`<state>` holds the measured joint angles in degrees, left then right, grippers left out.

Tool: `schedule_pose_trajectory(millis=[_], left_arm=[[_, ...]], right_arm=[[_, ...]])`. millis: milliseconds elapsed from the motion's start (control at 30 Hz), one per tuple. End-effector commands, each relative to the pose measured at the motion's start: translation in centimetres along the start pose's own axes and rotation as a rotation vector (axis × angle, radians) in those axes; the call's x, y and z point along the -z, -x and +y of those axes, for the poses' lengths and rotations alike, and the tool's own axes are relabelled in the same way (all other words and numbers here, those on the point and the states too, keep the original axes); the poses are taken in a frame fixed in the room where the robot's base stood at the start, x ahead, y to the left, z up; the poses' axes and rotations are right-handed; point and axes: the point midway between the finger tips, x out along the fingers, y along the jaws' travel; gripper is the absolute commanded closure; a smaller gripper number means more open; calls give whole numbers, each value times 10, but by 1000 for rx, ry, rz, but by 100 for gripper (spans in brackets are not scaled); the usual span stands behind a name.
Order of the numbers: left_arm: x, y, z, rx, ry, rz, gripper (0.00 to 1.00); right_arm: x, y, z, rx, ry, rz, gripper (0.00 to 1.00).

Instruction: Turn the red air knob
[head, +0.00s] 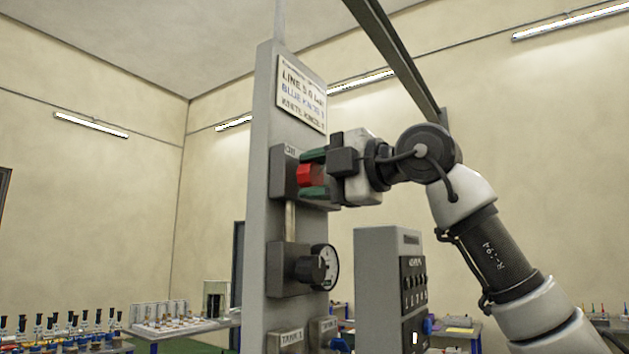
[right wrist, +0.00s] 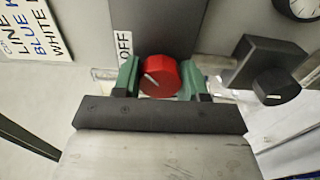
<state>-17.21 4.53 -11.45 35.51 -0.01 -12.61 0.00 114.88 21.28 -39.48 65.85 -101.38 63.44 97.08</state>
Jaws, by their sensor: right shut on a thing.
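The red air knob (head: 309,176) is on a dark block (head: 285,160) high on a grey upright panel (head: 262,120). In the right wrist view the red knob (right wrist: 161,78) shows a pale pointer line slanting across its face, with an OFF label (right wrist: 124,46) beside its block. My right gripper (head: 314,174) reaches in from the right, its green fingers on both sides of the knob. In the right wrist view the right gripper (right wrist: 160,80) is shut on the knob. My left gripper is not in view.
Below the knob are a pipe (head: 290,220), a black knob (head: 313,269) and a round gauge (head: 331,267). A sign (head: 302,94) hangs above. A grey control box (head: 375,270) stands at right. Benches with several small items stand behind.

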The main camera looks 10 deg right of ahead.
Motion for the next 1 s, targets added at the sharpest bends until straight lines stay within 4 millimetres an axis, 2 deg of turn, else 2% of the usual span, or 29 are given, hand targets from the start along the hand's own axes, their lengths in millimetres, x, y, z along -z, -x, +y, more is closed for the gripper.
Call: schedule_pose_trajectory(millis=[467,500,633,667,1000], left_arm=[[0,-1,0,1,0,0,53],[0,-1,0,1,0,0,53],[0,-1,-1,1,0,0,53],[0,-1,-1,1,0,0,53],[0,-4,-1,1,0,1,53]], right_arm=[[-1,1,1,-3,-17,-2,81],[-1,1,1,-3,-17,-2,54],[-1,1,1,-2,-16,-2,35],[-1,0,1,-2,-15,-2,32],[-1,6,-1,-2,-13,-2,32]])
